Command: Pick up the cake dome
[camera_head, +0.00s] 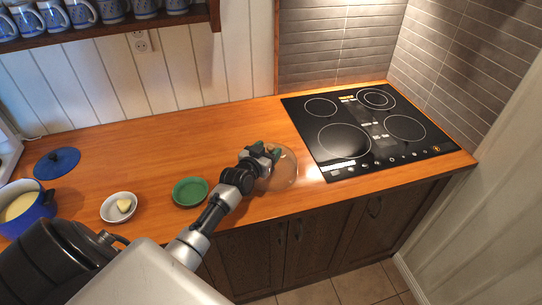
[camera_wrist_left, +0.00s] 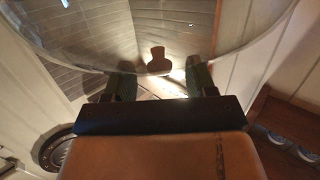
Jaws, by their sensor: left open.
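The cake dome (camera_head: 284,178) is clear glass and sits on the wooden counter just left of the cooktop, near the front edge. My left gripper (camera_head: 265,152) is over its upper left side and hides part of it. In the left wrist view the clear glass (camera_wrist_left: 80,38) fills the top, with a dark knob shape (camera_wrist_left: 157,61) in the middle. The open fingers of my left gripper (camera_wrist_left: 161,76) show on either side of that shape, with gaps on both sides. Whether the fingers touch the dome is unclear. My right gripper is not in view.
A green dish (camera_head: 190,191) lies left of the dome under my left arm. A white bowl (camera_head: 118,208), a blue pot (camera_head: 40,210) and a blue lid (camera_head: 57,162) stand further left. The black cooktop (camera_head: 366,130) is to the right. The counter behind is clear.

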